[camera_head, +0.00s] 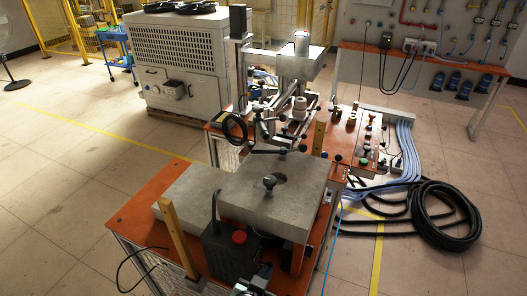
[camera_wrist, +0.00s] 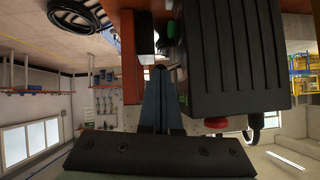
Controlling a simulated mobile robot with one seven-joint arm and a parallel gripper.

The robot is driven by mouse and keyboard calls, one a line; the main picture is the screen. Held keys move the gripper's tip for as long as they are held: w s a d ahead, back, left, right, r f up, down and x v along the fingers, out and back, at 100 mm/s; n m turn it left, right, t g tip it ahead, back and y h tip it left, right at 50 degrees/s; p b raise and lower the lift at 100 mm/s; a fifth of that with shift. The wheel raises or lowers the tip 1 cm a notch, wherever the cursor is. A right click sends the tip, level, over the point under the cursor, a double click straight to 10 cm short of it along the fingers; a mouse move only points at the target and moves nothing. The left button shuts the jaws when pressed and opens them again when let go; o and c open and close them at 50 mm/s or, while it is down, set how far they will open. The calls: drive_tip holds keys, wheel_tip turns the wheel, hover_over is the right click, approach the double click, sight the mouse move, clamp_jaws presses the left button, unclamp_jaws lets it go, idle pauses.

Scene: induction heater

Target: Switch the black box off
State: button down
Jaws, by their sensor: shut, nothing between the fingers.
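The black box (camera_head: 226,254) stands on the orange table at its near edge, with a red knob (camera_head: 239,237) on top and a cable rising from its back. In the wrist view, which looks upside down, the ribbed black box (camera_wrist: 235,60) fills the right side. The red knob (camera_wrist: 215,123) shows at its lower edge, and a small green button (camera_wrist: 171,28) shows on its left side. My gripper (camera_wrist: 160,72) is shut and empty, its blue-grey fingers close beside the box. I cannot tell whether the tips touch anything. In the head view only part of my wrist shows at the bottom edge.
A grey slab (camera_head: 275,190) lies behind the box, and a wooden post (camera_head: 178,238) stands to its left. The orange table (camera_head: 135,222) has bare surface at the left. A coiled black hose (camera_head: 447,215) lies on the floor at right.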

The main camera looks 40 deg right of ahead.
drive_tip(key=m+t+b, duration=0.2)
drive_tip(key=b, duration=0.1)
drive_tip(key=shift+s+d+r+t+y, duration=0.1)
drive_tip(key=shift+s+d+t+y, duration=0.05)
drive_tip(key=shift+s+t+y, duration=0.2)
idle(0.5)
drive_tip(key=shift+r, duration=0.1)
